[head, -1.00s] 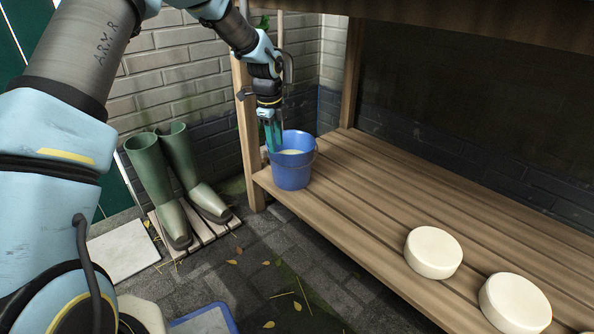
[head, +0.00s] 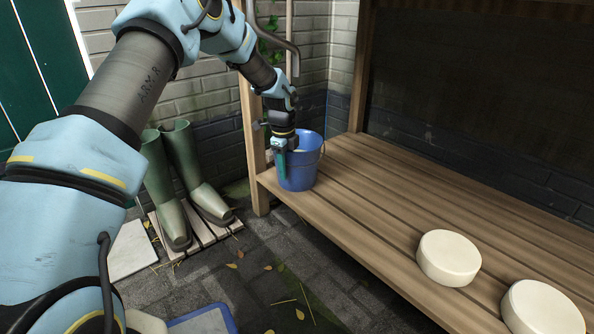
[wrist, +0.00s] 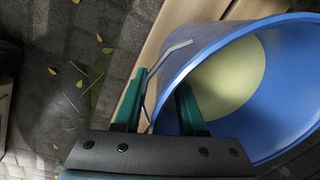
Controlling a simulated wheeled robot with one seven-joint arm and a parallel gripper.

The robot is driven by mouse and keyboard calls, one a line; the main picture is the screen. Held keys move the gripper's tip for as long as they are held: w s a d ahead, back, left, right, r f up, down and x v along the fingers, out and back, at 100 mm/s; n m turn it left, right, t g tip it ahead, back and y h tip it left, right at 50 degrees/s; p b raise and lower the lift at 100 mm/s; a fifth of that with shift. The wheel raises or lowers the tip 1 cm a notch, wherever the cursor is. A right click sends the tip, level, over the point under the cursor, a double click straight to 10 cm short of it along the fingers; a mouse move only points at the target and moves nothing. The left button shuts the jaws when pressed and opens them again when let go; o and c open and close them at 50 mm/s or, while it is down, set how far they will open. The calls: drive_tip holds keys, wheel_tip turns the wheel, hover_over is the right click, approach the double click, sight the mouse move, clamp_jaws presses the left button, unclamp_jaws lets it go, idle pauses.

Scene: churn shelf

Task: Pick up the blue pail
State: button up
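The blue pail (head: 303,172) stands upright at the left end of the wooden shelf, with pale cream contents inside. My gripper (head: 282,168) is at the pail's near left rim, pointing down. In the wrist view, the pail (wrist: 285,128) fills the right side and its thin grey handle hangs at the rim. My gripper (wrist: 158,95) is open across the pail's wall. One green finger is outside the wall and the other is inside, with gaps visible beside the wall.
The wooden shelf (head: 390,207) carries two cream rounds, one nearer the middle (head: 448,258) and one at the right (head: 542,308). A wooden post (head: 252,140) stands just left of the pail. Green boots (head: 180,185) stand on a slatted mat.

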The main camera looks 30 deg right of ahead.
drive_tip(key=shift+r, duration=0.1)
clamp_jaws()
idle(1.2)
drive_tip(key=shift+r, duration=0.1)
